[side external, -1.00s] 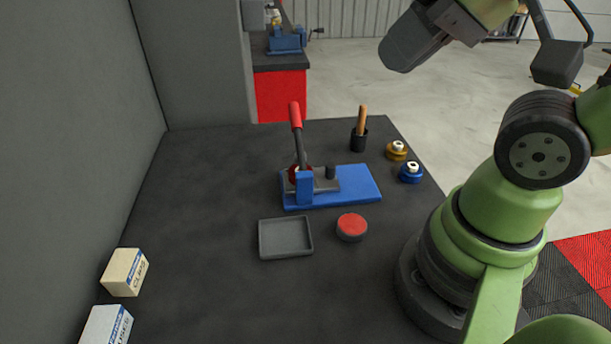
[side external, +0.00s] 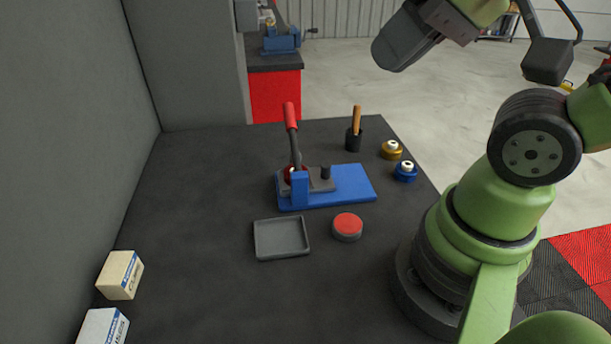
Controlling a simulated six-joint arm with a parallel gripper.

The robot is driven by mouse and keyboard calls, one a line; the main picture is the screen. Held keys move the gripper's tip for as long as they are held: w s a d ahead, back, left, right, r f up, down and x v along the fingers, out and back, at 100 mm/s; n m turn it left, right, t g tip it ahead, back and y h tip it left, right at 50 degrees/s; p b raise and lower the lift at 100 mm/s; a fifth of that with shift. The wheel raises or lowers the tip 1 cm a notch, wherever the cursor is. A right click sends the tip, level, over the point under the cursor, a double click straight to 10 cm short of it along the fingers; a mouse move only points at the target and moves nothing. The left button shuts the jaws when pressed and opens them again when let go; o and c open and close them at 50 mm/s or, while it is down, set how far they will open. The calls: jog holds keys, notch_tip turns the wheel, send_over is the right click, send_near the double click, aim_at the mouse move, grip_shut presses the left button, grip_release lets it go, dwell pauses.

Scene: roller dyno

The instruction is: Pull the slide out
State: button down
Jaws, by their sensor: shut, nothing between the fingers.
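A blue fixture (side external: 352,184) stands on the dark bench, with a red-handled lever (side external: 291,130) standing nearly upright at its left end. A grey slide (side external: 319,181) with a dark knob (side external: 325,172) sits on the blue base, just right of the lever; the lever and a blue block partly hide its left end. My gripper (side external: 388,58) is high at the top of the picture, to the right of the fixture and well clear of it. Its fingers are shut and empty.
A grey tray (side external: 260,254) and a red-topped round tin (side external: 347,227) lie in front of the fixture. A black cup with a wooden handle (side external: 354,138), a brass round piece (side external: 391,150) and a blue one (side external: 405,173) stand right. Two boxes (side external: 120,275) are front left.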

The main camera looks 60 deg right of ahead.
jog(key=c, duration=1.5)
grip_release()
jog(key=shift+c, duration=0.2)
jog(key=o, duration=0.4)
jog(key=shift+w+d, duration=0.1)
jog(key=shift+w, duration=0.2)
jog(key=shift+c, duration=0.2)
jog(key=shift+o, duration=1)
jog(key=w+d+f+n+g+h, duration=0.1)
jog(key=w+d+f+n+g, duration=0.1)
jog(key=w, duration=0.3)
jog(key=shift+d+n, duration=0.2)
jog(key=shift+n, duration=0.1)
jog(key=n+g+h, duration=0.1)
jog(key=n+g, duration=0.4)
jog(key=n, duration=0.3)
send_over(326, 165)
notch_tip(326, 165, down, 16)
jog(key=shift+f, duration=0.1)
notch_tip(326, 165, down, 10)
jog(key=shift+f, duration=0.15)
